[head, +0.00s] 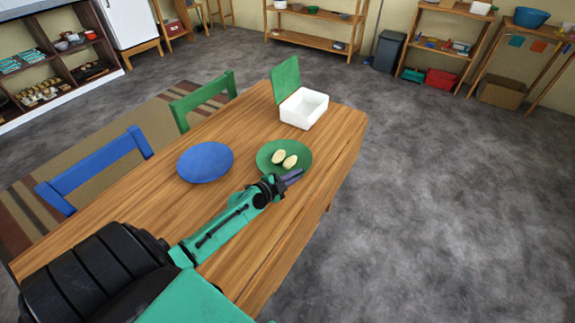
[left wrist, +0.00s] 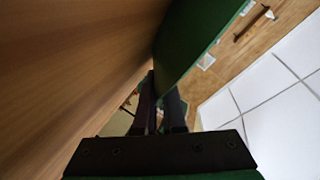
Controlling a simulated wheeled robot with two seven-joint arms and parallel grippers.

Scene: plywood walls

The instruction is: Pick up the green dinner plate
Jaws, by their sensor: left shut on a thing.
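The green dinner plate (head: 268,150) lies on the wooden table (head: 235,225) near its right edge, with two pale oval pieces of food (head: 284,159) on it. My left gripper (head: 294,176) is at the plate's near right rim. In the left wrist view the green plate (left wrist: 192,45) runs down to between the dark fingers (left wrist: 160,105), which are shut on its rim. The wood of the table shows close beside it. My right gripper is in neither view.
A blue plate (head: 205,162) lies left of the green one. A white box (head: 304,108) stands behind it at the table's far end. Green (head: 203,100) and blue (head: 95,170) chairs line the left side. The grey floor to the right is clear.

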